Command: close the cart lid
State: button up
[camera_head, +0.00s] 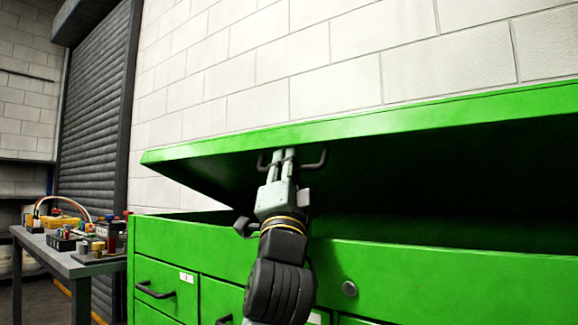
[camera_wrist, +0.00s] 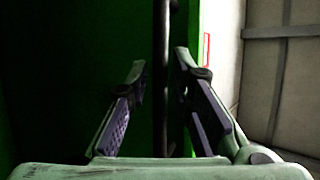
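The green cart lid (camera_head: 370,122) is partly raised over the green cart (camera_head: 215,243), leaving a dark gap between them. A dark bar handle (camera_head: 318,161) sits under the lid's front edge. My gripper (camera_head: 283,158) is at this handle, reaching up from the front. In the wrist view, the handle bar (camera_wrist: 162,60) runs between the two fingers of my gripper (camera_wrist: 162,75). The fingers are apart, with a visible gap on each side of the bar. The cart's inside is in deep shadow.
A workbench (camera_head: 68,264) with several small tools and parts stands at the left. A white block wall (camera_head: 300,60) is behind the cart, and a dark roller shutter (camera_head: 98,110) is at the left. Drawers with dark handles line the cart's front.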

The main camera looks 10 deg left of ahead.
jog(key=shift+o, duration=0.4)
jog(key=shift+s+r, duration=0.15)
jog(key=shift+s, duration=0.05)
jog(key=shift+s, duration=0.2)
jog(key=v, duration=1.1)
jog(key=shift+f, duration=0.5)
jog(key=shift+s+d+f+b, duration=0.25)
jog(key=shift+d+f+b, duration=0.5)
jog(key=shift+f+b, duration=0.95)
jog(key=shift+s+d+f+b, duration=0.2)
jog(key=shift+d+f+b, duration=0.75)
jog(key=shift+f, duration=1.2)
jog(key=shift+s+d+f+b, duration=0.25)
jog(key=shift+d+f+b, duration=0.35)
jog(key=shift+f+b, duration=1.15)
jog(key=shift+p, duration=0.45)
